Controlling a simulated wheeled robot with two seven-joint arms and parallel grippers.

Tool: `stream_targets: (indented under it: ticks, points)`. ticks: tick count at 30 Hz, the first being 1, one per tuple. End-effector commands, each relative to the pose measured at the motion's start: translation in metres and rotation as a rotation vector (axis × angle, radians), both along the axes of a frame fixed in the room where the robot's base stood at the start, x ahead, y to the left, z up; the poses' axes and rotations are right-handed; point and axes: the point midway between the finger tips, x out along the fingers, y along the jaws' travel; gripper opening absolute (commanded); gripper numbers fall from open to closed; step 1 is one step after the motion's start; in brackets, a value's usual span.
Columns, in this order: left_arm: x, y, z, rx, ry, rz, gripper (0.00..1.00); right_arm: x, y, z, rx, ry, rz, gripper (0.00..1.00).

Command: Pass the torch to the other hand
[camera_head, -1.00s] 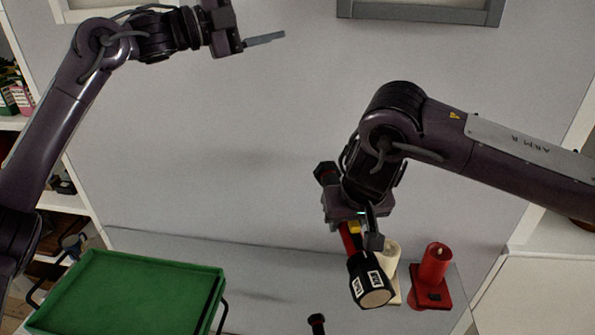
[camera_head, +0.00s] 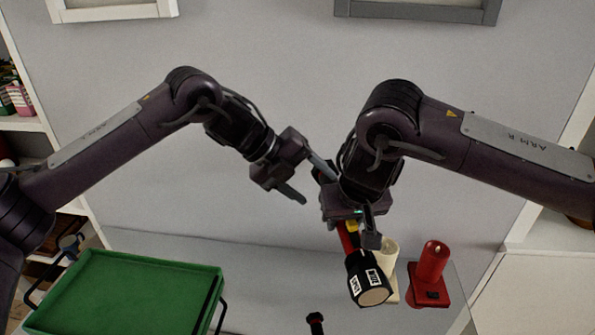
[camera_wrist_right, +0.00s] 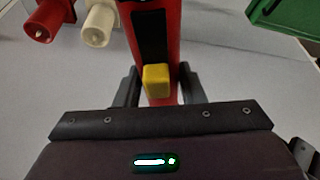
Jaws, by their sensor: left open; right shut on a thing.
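The torch (camera_head: 368,280) has a red body, a yellow switch and a wide black head with white labels. My right gripper (camera_head: 358,232) is shut on its red body and holds it tilted, head down toward the front. In the right wrist view the red body (camera_wrist_right: 153,30) passes between the fingers of my right gripper (camera_wrist_right: 160,88), with the yellow switch between them. My left gripper (camera_head: 313,180) is open and empty, up and left of the right gripper. One of its fingers reaches close to the right wrist; I cannot tell whether they touch.
A green tray (camera_head: 130,290) lies at the lower left. A small black-topped object (camera_head: 315,320) shows at the bottom edge.

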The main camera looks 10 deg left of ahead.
Motion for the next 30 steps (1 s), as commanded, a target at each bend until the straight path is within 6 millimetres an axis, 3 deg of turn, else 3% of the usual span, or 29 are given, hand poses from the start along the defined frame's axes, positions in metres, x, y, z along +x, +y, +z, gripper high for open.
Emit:
stream_targets:
  ticks: [6, 12, 26, 30]
  points:
    - [0.007, -0.03, -0.031, -0.001, 0.003, 0.0, 0.62, 0.0, 0.0, 0.001, 0.0, -0.001, 0.0, 0.06]
    - [0.013, -0.049, -0.049, -0.001, 0.001, 0.0, 0.62, 0.0, 0.0, 0.001, 0.0, -0.001, 0.0, 0.06]
    - [0.015, -0.056, -0.057, -0.002, 0.0, 0.002, 0.62, 0.0, 0.0, 0.001, 0.0, -0.001, 0.0, 0.06]
    - [0.015, -0.056, -0.057, -0.002, 0.0, 0.002, 0.43, 0.0, 0.0, 0.001, 0.001, -0.002, 0.0, 0.06]
